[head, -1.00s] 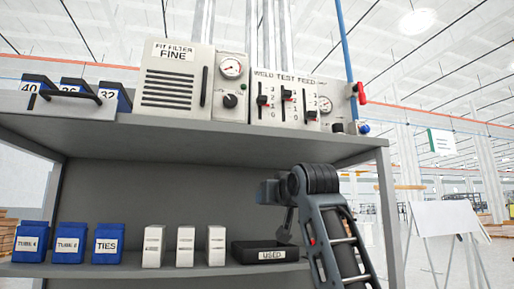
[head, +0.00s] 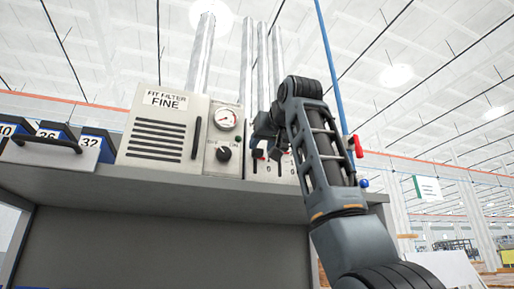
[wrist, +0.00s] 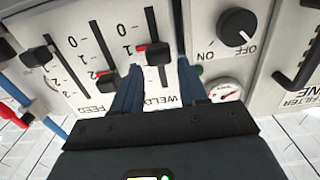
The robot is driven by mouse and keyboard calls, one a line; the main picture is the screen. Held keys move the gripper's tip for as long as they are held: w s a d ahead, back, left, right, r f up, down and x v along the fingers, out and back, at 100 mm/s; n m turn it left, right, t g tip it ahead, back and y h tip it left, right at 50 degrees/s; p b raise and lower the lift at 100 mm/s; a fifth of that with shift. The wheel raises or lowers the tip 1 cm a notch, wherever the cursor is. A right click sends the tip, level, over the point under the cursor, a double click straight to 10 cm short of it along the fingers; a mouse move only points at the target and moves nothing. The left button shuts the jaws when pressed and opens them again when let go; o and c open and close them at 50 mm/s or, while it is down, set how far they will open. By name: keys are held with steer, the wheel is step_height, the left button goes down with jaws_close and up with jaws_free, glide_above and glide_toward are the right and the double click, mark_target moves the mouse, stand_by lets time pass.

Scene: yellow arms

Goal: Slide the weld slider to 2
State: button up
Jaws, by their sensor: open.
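The weld slider's black knob (wrist: 155,53) sits on its vertical slot in the wrist view, where the panel appears upside down. Its red mark is level with the 1. The higher numbers of that scale are hidden behind my finger. My gripper (wrist: 159,70) is open, its two blue fingers apart on either side of the slot, tips close to the knob. I cannot tell whether they touch it. In the head view my gripper (head: 266,134) is in front of the weld test feed panel (head: 285,166) and hides much of it.
The test slider (wrist: 105,80) stands close beside my left finger, and the feed slider (wrist: 34,57) is farther left. A rotary knob (wrist: 237,27) and gauge (wrist: 225,90) are on the right. The filter box (head: 160,130) and blue pipe (head: 332,70) flank the panel.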

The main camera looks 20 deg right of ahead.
mark_target(258, 149)
steer(key=shift+w+p, duration=0.75)
steer(key=shift+w, duration=1.6)
jaws_close()
